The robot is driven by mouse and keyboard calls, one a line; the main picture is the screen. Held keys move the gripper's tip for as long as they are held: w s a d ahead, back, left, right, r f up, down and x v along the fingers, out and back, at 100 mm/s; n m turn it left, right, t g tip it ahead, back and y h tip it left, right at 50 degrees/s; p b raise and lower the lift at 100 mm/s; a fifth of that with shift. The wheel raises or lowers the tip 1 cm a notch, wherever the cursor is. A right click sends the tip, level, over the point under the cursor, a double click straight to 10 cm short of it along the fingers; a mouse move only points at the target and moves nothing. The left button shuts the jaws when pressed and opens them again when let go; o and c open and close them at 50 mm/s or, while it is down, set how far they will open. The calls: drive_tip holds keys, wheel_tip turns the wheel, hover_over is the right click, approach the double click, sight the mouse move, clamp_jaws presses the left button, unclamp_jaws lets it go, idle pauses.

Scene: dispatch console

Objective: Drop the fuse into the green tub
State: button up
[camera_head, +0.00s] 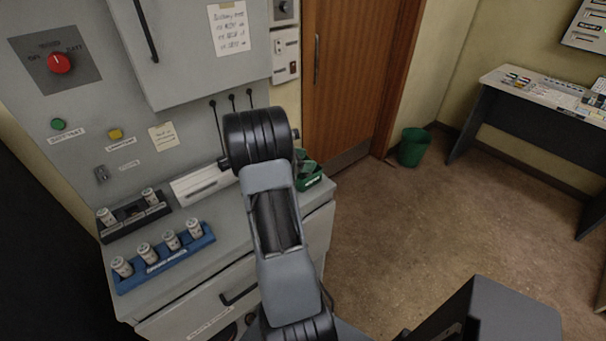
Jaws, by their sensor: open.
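Several white cylindrical fuses stand in a blue rack (165,262) on the grey counter; one is the fuse (171,240). Two more, including another fuse (150,196), stand in a black rack (133,221) behind it. A small green tub (314,184) sits at the counter's right end, partly hidden by my arm, with dark green shapes at its top. A larger green bin (412,150) stands on the floor by the door. My arm rises through the middle of the view, and my gripper is not visible, so I cannot tell where it is relative to these things.
A white box-like object (200,184) lies on the counter, partly behind my arm. A grey cabinet (190,50) with a red knob rises behind the counter. A wooden door (345,80) is at the back. A desk (545,95) stands at the right; the brown floor between is clear.

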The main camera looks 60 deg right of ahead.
drive_tip(key=b+v, duration=0.3)
drive_tip(key=v, duration=1)
drive_tip(key=shift+w+a+r, duration=0.2)
drive_tip(key=shift+a, duration=0.1)
